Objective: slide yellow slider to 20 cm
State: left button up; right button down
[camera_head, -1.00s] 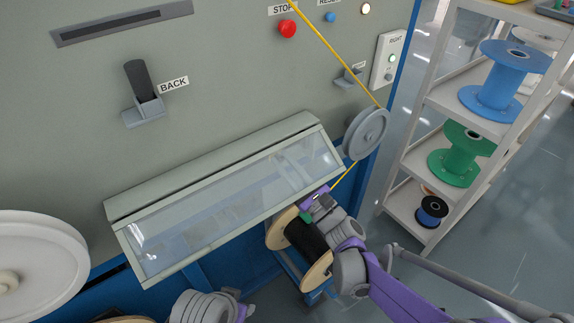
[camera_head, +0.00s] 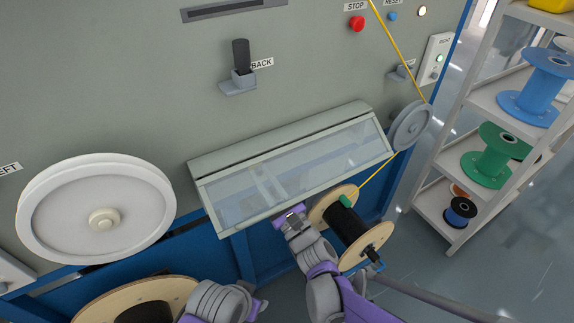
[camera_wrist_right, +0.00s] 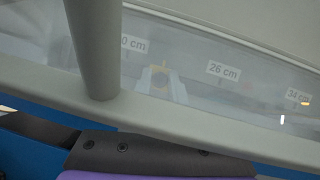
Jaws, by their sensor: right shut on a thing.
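A "34 cm" label (camera_wrist_right: 299,97) is farther right.
A wooden spool (camera_head: 375,240) with black core and a green clip (camera_head: 346,201) stands right of my right gripper. The yellow cable (camera_head: 376,175) runs from it past a grey pulley (camera_head: 411,126). A large white wheel (camera_head: 70,220) is left; a shelf (camera_head: 438,215) with spools is right.

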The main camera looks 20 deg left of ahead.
jog(key=s+a, duration=0.1)
jog(key=s, duration=0.1)
jog(key=s+a, duration=0.2)
jog(key=shift+s+a, duration=0.25)
jog(key=c, duration=0.8)
grip_release()
jog(key=shift+o, duration=0.2)
jog(key=v, duration=1.1)
